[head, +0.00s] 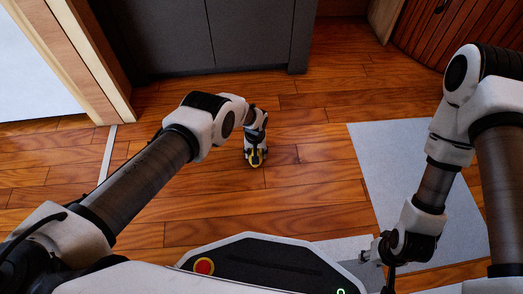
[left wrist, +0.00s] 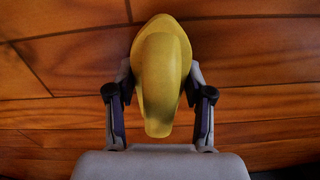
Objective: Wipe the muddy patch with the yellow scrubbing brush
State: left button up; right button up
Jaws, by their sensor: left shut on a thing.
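The yellow scrubbing brush (head: 256,159) is small in the head view, at the end of my left arm, low over the wood floor. In the left wrist view the brush (left wrist: 162,70) shows its rounded yellow handle and body between the fingers. My left gripper (left wrist: 160,95) is shut on it. The bristles are hidden, and I cannot tell whether they touch the floor. A darker area (head: 284,154) lies just right of the brush; I cannot tell if it is mud or wood grain. My right gripper (head: 378,256) hangs at lower right, away from the brush; its jaws are unclear.
A grey cabinet (head: 210,38) stands at the back, with a wooden door frame (head: 85,55) at left. A slatted wooden front (head: 465,35) is at the upper right. A pale mat (head: 385,160) lies at right. The floor around the brush is clear.

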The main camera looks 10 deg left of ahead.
aim_at(223, 161)
pick_arm(q)
jog(key=shift+s+a+p, duration=0.2)
jog(key=shift+s+a, duration=0.05)
jog(key=shift+a, duration=0.65)
jog(key=shift+s+a+p, duration=0.2)
jog(key=shift+s+a, duration=0.05)
jog(key=shift+a, duration=0.65)
jog(key=shift+s+a+p, duration=0.2)
jog(key=shift+s+a, duration=0.05)
jog(key=shift+a, duration=0.65)
jog(key=shift+s+a+p, duration=0.2)
jog(key=shift+s+a, duration=0.05)
jog(key=shift+a, duration=0.45)
jog(key=shift+s+a+p, duration=0.2)
jog(key=shift+a, duration=0.5)
jog(key=shift+s+a+f, duration=0.1)
jog(key=shift+s+a, duration=0.2)
jog(key=shift+a, duration=0.65)
jog(key=shift+s+a, duration=0.3)
jog(key=shift+a, duration=0.65)
notch_tip(223, 161, up, 6)
jog(key=p, duration=0.4)
jog(key=shift+p, duration=0.35)
jog(key=shift+w, duration=0.1)
notch_tip(223, 161, up, 3)
jog(key=shift+p, duration=1.15)
